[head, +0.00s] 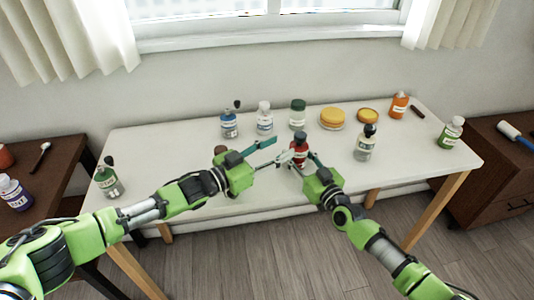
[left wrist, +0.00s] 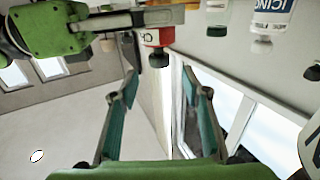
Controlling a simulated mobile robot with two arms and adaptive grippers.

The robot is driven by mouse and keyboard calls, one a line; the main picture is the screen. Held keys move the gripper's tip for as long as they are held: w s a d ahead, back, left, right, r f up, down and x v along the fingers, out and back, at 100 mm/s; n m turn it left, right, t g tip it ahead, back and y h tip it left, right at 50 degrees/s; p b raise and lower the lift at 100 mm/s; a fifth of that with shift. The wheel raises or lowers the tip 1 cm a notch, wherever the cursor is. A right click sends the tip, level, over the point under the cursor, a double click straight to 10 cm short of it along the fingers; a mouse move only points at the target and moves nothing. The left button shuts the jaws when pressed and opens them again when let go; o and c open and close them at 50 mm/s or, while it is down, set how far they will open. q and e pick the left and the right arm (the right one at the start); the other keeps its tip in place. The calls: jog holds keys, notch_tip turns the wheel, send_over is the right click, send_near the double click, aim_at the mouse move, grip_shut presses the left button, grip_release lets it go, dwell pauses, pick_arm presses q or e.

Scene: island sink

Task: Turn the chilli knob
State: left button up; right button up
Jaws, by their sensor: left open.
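The red chilli bottle (head: 299,154) stands upright near the middle of the white table, with a dark knob (head: 300,135) on top. In the left wrist view the bottle (left wrist: 155,37) appears upside down, its label partly reading "CH" and its black knob (left wrist: 158,60) pointing down the picture. My right gripper (head: 299,158) has its fingers on both sides of the bottle's body and looks shut on it. My left gripper (head: 279,149) is open and empty, just left of the bottle. Its fingers (left wrist: 167,88) point toward the knob but stand apart from it.
Behind stand a blue-labelled bottle (head: 229,123), a white bottle (head: 265,118), a green-capped jar (head: 298,113) and yellow tins (head: 332,118). A clear bottle (head: 365,145) stands right of my right gripper. A small brown-topped item (head: 221,150) is partly hidden behind my left gripper.

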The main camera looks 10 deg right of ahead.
pick_arm(q)
jog(key=v, duration=0.3)
jog(key=shift+s+a, duration=0.15)
jog(key=shift+a, duration=0.05)
jog(key=n+t+y, duration=0.7)
jog(key=t+y, duration=0.1)
send_near(299, 140)
jog(key=x, duration=1.1)
jog(key=shift+w+d, duration=0.2)
jog(key=shift+w, duration=0.1)
